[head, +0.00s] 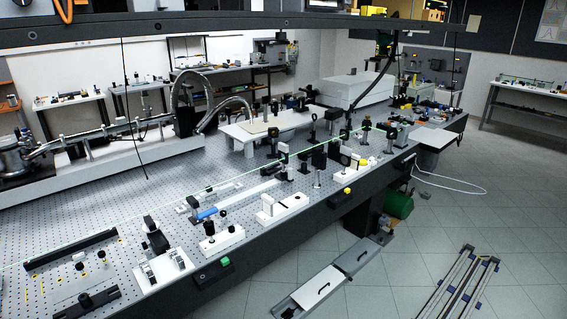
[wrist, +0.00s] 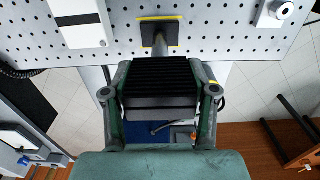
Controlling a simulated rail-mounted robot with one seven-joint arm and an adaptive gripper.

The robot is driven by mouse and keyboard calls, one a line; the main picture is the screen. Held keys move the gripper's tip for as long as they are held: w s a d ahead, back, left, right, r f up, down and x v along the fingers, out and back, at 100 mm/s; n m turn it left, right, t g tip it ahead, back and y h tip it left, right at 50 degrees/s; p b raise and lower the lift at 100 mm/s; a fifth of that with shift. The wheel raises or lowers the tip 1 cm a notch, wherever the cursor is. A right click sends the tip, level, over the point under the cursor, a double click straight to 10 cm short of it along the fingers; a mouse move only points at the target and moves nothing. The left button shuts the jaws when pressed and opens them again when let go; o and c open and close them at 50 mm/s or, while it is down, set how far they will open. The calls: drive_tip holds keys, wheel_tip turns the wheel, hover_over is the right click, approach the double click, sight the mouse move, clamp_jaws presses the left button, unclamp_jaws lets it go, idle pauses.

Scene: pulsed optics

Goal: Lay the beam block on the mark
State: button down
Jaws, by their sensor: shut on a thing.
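In the wrist view, my gripper (wrist: 160,92) is shut on a black finned block, the beam block (wrist: 158,80), with one finger on each side. Yellow lines, which look like the mark (wrist: 160,18), show at the foot's edges. I cannot tell whether the foot touches the table. The block body hangs around the table's edge. I cannot make out my gripper or the held block in the head view.
In the wrist view, a white box (wrist: 80,24) stands left of the foot and a white mount with a round knob (wrist: 281,10) stands right. In the head view, the long optical table (head: 205,262) carries several mounts and a green beam line. Tiled floor lies in front.

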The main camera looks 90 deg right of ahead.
drive_tip(key=shift+r+p, duration=1.2)
drive_tip(key=shift+r, duration=1.75)
